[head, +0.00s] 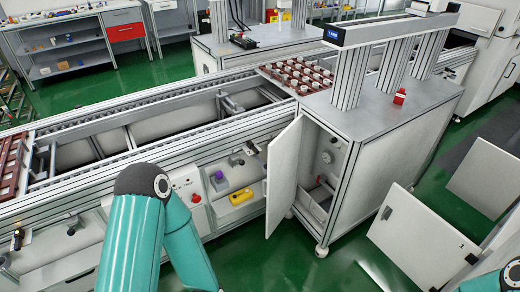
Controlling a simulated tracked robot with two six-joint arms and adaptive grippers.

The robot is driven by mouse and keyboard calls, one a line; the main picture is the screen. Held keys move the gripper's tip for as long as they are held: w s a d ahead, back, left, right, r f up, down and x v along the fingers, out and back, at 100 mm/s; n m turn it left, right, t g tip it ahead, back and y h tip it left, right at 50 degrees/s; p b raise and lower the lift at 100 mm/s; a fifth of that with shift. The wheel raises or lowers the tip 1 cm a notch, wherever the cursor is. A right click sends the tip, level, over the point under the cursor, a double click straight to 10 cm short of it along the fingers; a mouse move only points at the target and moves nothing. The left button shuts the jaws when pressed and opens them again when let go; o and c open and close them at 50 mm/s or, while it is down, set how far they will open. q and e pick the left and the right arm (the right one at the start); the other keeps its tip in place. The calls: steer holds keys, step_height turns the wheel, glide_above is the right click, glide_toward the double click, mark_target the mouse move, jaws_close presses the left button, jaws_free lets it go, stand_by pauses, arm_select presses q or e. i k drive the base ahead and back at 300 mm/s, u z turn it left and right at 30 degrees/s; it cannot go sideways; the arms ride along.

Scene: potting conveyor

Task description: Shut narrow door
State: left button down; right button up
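A narrow white door (284,178) stands open on the grey cabinet (374,150) beside the conveyor. It is swung out to the left of its opening. Through the opening I see the inside of the cabinet (325,165), with a white box low down and small fittings on the inner wall. My teal left arm comes in at the bottom, left of the door and apart from it in the picture. A small teal part shows at the bottom right corner. Neither gripper is in view.
Two white panels (421,236) (484,176) stand out over the green floor at the right. The conveyor (130,138) runs behind my arm, with a yellow part (241,196) on its side. Green floor (258,262) is clear in front of the door.

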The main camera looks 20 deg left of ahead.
mark_target(284, 152)
steer(key=z, duration=0.1)
steer(key=i, duration=1)
steer(key=u, duration=0.1)
